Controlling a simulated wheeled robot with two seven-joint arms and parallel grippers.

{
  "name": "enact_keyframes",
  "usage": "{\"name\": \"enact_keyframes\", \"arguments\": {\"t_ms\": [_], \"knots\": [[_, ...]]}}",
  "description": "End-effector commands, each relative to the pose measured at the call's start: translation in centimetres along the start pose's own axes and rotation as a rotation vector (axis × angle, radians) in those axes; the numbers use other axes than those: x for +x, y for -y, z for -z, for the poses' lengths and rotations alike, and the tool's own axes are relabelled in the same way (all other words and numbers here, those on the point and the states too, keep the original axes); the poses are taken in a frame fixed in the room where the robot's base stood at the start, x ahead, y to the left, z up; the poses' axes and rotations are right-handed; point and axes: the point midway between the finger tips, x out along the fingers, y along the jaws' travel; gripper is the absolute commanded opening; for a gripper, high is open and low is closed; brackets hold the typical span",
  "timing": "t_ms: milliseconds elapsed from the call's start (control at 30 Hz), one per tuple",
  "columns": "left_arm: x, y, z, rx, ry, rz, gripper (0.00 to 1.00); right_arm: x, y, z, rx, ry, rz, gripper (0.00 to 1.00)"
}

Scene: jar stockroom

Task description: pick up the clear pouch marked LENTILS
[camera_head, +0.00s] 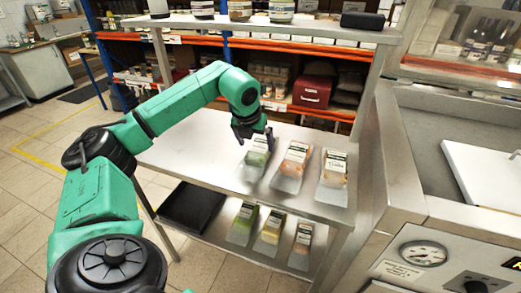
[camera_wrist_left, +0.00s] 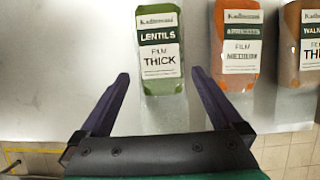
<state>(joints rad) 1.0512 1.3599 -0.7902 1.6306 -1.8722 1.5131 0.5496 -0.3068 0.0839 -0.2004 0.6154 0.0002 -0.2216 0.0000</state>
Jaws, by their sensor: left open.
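The clear pouch marked LENTILS (camera_wrist_left: 161,78) has green contents and a white label reading FILM THICK. It lies flat on the metal shelf, leftmost of three pouches in a row. It also shows in the head view (camera_head: 255,160), partly behind my gripper. My right gripper is not in view.
An orange-filled pouch (camera_head: 292,165) and a WALNUTS-type pouch (camera_head: 333,175) lie to the right. The lower shelf holds three more pouches and a black tray (camera_head: 195,208). Jars stand on the shelf above. The upper shelf is bare to the left (camera_head: 185,150).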

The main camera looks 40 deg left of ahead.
Motion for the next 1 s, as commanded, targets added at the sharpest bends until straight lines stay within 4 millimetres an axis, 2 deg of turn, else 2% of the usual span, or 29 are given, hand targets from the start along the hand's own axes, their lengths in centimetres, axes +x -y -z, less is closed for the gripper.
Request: {"name": "enact_keyframes", "arguments": {"t_ms": [167,300,500,567,700,733,1000], "knots": [[2.7,0.0,-0.3,0.001,-0.004,0.001,1.0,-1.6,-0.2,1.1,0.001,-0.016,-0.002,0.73],[5.0,0.0,-0.2,0.002,-0.002,0.001,1.0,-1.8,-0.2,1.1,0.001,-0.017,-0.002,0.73],[5.4,0.0,-0.2,0.003,0.001,0.002,1.0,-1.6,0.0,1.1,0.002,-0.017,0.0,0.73],[5.3,0.0,-0.2,0.003,0.001,0.002,0.81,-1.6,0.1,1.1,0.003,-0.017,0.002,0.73],[5.3,0.0,-0.2,0.002,0.001,0.002,0.27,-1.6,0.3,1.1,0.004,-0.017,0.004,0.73],[5.3,0.0,-0.2,0.002,0.001,0.002,0.19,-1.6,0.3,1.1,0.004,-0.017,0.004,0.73],[5.1,0.0,-0.3,0.002,0.002,0.003,0.19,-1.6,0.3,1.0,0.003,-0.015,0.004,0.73]]}}
